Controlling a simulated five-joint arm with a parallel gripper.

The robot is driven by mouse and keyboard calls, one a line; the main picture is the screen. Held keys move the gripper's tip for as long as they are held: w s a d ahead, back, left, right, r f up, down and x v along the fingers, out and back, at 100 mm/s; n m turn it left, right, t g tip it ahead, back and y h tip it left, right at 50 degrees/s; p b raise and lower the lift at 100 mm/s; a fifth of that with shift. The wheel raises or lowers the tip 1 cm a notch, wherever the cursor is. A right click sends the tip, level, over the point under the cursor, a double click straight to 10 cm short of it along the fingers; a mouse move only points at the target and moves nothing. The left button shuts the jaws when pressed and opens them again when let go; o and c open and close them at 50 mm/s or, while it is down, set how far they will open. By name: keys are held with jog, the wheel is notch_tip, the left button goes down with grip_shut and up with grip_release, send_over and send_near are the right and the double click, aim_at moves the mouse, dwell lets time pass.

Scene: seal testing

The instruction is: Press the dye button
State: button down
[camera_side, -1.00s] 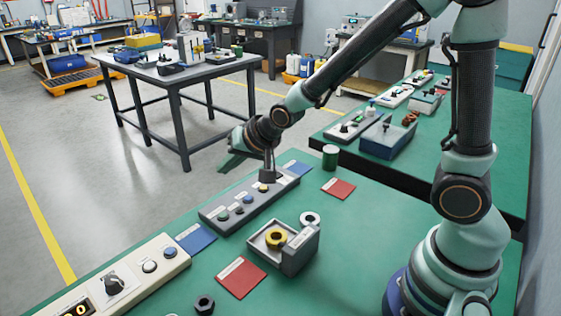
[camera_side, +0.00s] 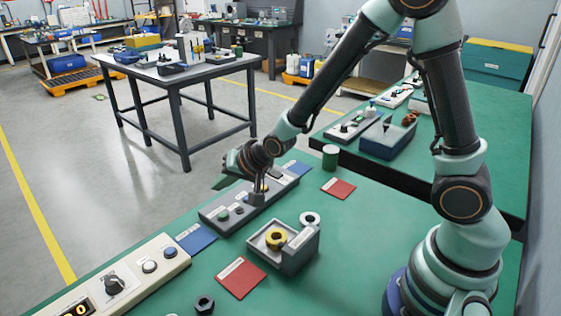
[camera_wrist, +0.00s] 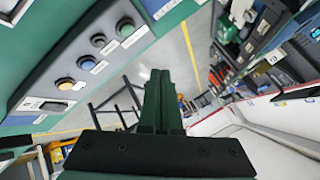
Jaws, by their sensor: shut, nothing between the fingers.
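A grey button panel (camera_side: 212,217) lies on the green bench. It carries a green button (camera_side: 222,214), a dark button (camera_side: 238,209), a blue button (camera_wrist: 86,62) and a yellow button (camera_side: 264,187). The labels are too small to read, so I cannot tell which is the dye button. In the wrist view the fingers (camera_wrist: 163,85) are together, right of the buttons.
A cream control box (camera_side: 150,277) is at the lower left. Blue and red cards lie around. A green cylinder (camera_side: 330,157) stands behind right.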

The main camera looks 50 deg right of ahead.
jog(key=shift+f, duration=3.05)
jog(key=shift+f, duration=0.15)
jog(key=shift+d+f, duration=0.1)
jog(key=shift+f, duration=0.15)
jog(key=shift+f, duration=0.4)
dwell(0.5)
jog(key=shift+r, duration=0.8)
jog(key=shift+r, duration=2.55)
jog(key=shift+r, duration=0.1)
